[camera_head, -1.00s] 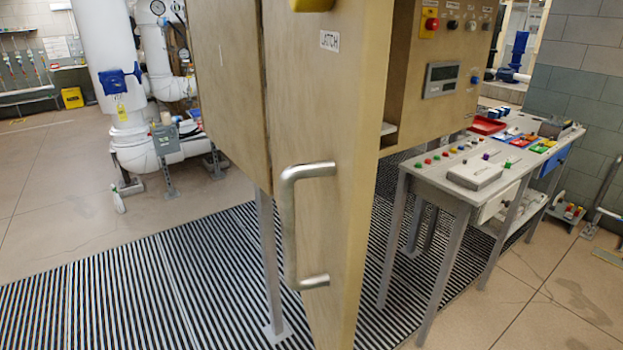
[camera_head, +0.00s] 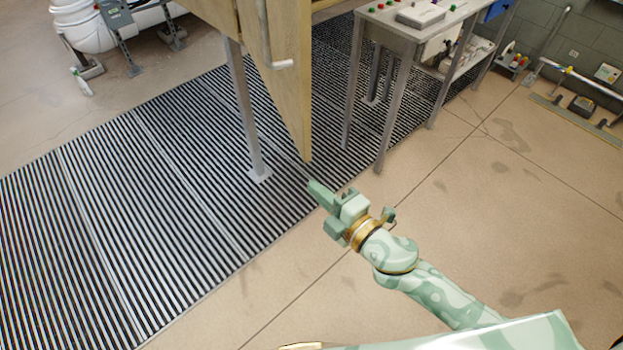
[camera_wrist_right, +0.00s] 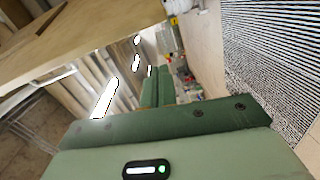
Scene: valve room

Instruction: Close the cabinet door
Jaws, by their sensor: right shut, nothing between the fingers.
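The wooden cabinet door (camera_head: 290,110) stands open at the top of the head view, its lower edge pointing toward me. Only the lower end of its metal handle (camera_head: 281,65) shows; the upper part is out of frame. My right gripper (camera_head: 318,191) is shut and empty. In the head view it appears just below the door's bottom corner, and I see no contact. In the right wrist view my shut fingers (camera_wrist_right: 157,86) point away, with a pale wooden panel (camera_wrist_right: 90,42) at upper left. My left gripper is out of view.
A cabinet leg (camera_head: 243,110) stands on the striped floor grating (camera_head: 130,200). A grey control table (camera_head: 385,35) stands to the right of the door. White pipes (camera_head: 85,30) are at upper left.

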